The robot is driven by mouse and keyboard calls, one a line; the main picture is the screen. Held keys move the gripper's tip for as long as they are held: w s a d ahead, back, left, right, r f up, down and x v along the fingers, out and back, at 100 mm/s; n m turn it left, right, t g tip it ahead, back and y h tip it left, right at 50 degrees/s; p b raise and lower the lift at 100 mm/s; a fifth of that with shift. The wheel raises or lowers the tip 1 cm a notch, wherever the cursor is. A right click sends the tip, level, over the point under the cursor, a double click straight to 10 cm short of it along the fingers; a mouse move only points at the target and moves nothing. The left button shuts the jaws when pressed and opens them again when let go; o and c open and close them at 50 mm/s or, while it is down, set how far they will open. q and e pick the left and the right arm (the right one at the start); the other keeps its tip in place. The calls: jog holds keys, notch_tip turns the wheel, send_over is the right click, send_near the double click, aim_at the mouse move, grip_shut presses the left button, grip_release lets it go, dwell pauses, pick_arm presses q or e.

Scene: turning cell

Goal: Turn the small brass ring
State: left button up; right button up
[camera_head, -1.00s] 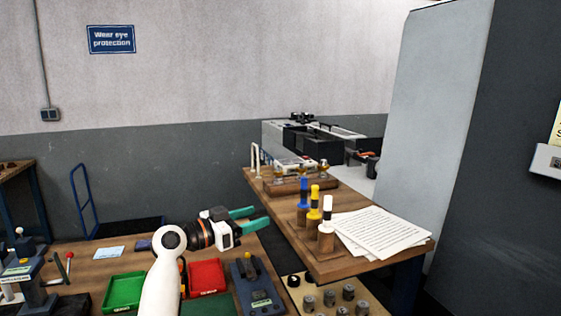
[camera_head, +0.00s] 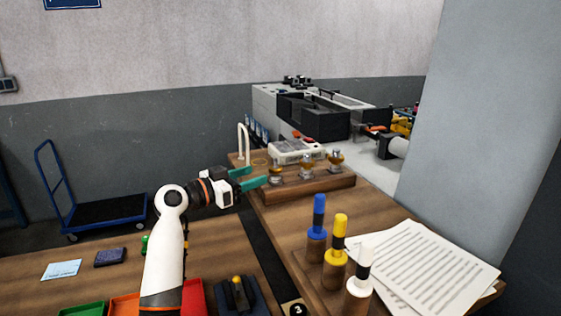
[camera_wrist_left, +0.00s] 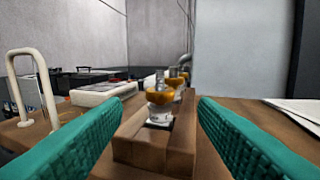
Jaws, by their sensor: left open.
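A wooden block (camera_head: 312,187) on the side table carries three small fittings in a row, each with a brass-coloured collar. The left one (camera_head: 276,172) is closest to my left gripper (camera_head: 246,178). The middle fitting (camera_head: 307,163) and the right fitting (camera_head: 336,160) stand further along. I cannot tell by size which one is the small brass ring. My left gripper's green fingers are open and empty, just left of the block. In the left wrist view the nearest brass collar (camera_wrist_left: 160,97) sits on a pale base between and beyond the fingertips; the others are partly hidden behind it.
A white bent post (camera_head: 243,143) and a pale box (camera_head: 297,150) stand behind the block. Blue, yellow and white-topped pegs (camera_head: 338,243) and papers (camera_head: 425,268) occupy the near side table. A blue trolley (camera_head: 100,212) stands on the floor at left.

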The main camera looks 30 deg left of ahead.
aim_at(274, 168)
pick_arm(q)
jog(key=x, duration=0.1)
jog(key=p+x, duration=0.1)
jog(key=x, duration=0.1)
jog(key=shift+w+d+r, duration=0.2)
jog(key=shift+d+r, duration=0.15)
jog(key=x, duration=0.2)
jog(key=p+x, duration=0.2)
jog(key=x, duration=0.1)
jog(key=shift+w+a+f, duration=0.15)
jog(key=shift+w+f, duration=0.1)
jog(key=shift+w, duration=0.15)
jog(key=shift+w+d, duration=0.25)
pick_arm(e)
jog(key=r, duration=0.4)
jog(key=shift+w+d, duration=0.15)
jog(key=shift+d, duration=0.05)
pick_arm(q)
jog(key=shift+w+f, duration=0.1)
pick_arm(e)
jog(key=shift+a, duration=0.25)
